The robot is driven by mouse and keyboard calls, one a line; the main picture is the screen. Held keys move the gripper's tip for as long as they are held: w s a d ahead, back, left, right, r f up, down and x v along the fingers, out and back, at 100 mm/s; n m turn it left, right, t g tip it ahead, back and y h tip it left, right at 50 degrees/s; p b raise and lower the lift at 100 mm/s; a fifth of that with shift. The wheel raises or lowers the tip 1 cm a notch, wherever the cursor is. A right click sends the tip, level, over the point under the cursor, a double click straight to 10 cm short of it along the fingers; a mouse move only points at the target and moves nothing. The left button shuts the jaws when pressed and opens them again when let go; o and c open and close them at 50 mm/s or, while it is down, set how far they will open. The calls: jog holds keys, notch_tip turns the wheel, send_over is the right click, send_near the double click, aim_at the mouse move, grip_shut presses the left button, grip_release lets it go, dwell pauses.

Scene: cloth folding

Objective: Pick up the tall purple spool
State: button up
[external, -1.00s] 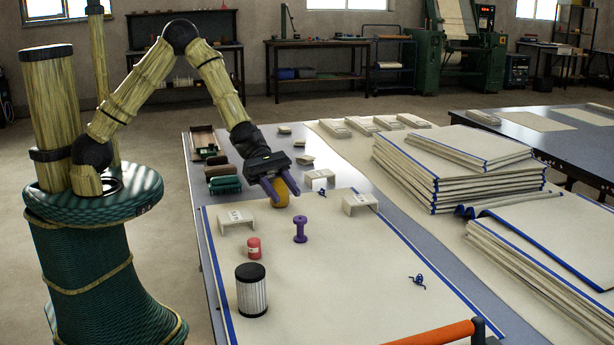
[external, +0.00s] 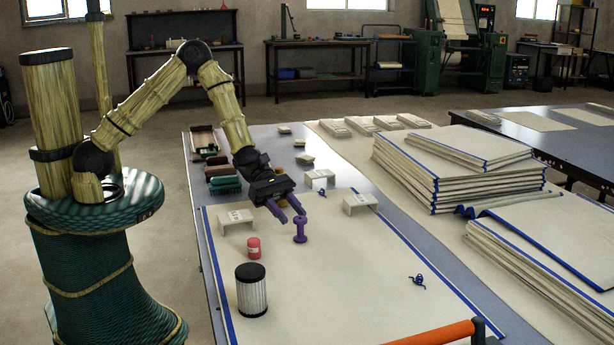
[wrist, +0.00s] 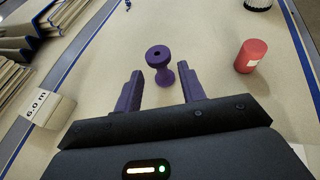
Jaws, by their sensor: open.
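The tall purple spool (external: 300,232) stands upright on the cream cloth (external: 345,285). My gripper (external: 291,215) is open and empty, its purple fingers tilted down close to the spool's top. In the wrist view the spool (wrist: 159,66) appears between the two fingers, around and just past the tips of my gripper (wrist: 158,70). A gap shows on each side of it. I cannot tell the exact distance in depth.
White bracket-shaped blocks stand left (external: 237,220) and right (external: 360,203). Blue thread (external: 418,281) lies right. The cloth's front middle is clear.

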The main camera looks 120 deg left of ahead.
aim_at(300, 237)
jog(key=shift+f, duration=0.4)
jog(key=b+x, duration=0.1)
jog(key=x, duration=0.4)
jog(key=shift+f, duration=0.2)
grip_shut()
